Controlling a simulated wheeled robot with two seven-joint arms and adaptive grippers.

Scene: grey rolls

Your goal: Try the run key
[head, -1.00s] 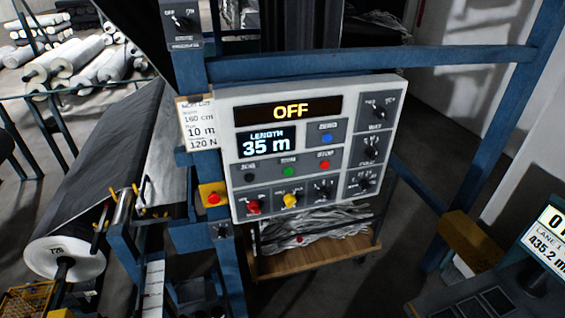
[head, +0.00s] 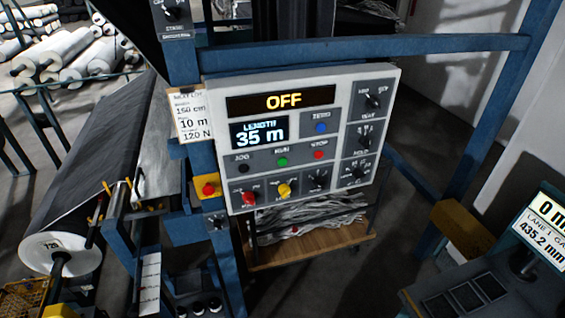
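The control panel (head: 300,175) is a grey box on a blue frame in the middle of the head view. Its upper display (head: 281,101) reads OFF. The length display (head: 260,133) reads 35 m. The green run key (head: 282,161) sits in a row between the black jog key (head: 243,169) and the red stop key (head: 318,154). A blue key (head: 321,127) is above that row. Below are a red knob (head: 248,198), a yellow knob (head: 284,190) and a black knob (head: 318,180). Neither gripper is in view.
A red emergency button on a yellow plate (head: 202,188) is left of the panel. A dark fabric roll (head: 60,248) lies at the left. A wooden cart (head: 310,243) stands below the panel. Another screen (head: 545,235) is at the right edge.

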